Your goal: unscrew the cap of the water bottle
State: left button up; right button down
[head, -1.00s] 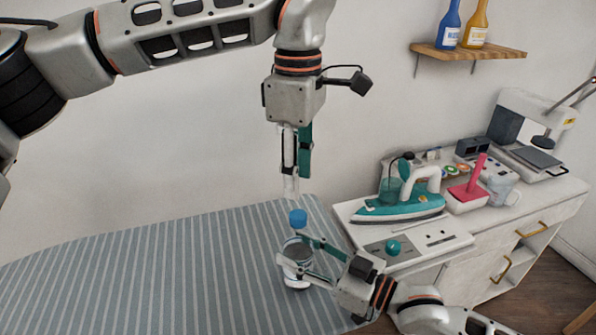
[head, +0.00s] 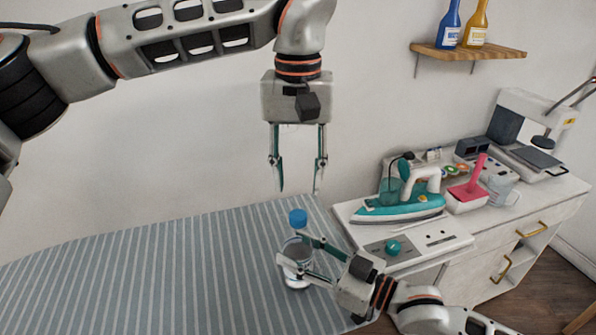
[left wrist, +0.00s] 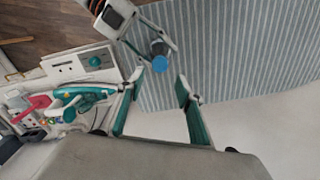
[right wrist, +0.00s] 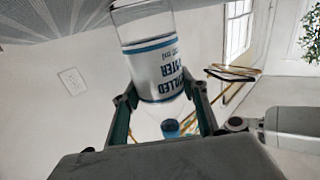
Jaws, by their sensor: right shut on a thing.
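The water bottle (head: 297,281) stands upright on the striped surface (head: 180,275), with its blue cap (head: 298,217) on top. My right gripper (head: 289,248) is shut on the bottle's body from the right. In the right wrist view the bottle (right wrist: 155,65) appears upside down between the fingers, its label inverted and its blue cap (right wrist: 170,127) low in the picture. My left gripper (head: 300,190) is open and empty, pointing down above the cap without touching it. In the left wrist view the cap (left wrist: 160,64) appears just beyond the gap between its open fingers.
A white cabinet (head: 445,262) on the right carries a teal iron (head: 400,205), a pink-handled item (head: 472,185) and a white machine (head: 530,130). A wooden shelf (head: 468,52) with two bottles is on the wall. The striped surface left of the bottle is clear.

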aim_at(298, 215)
pick_arm(q)
notch_tip(298, 215, down, 8)
jog(key=shift+r, duration=0.25)
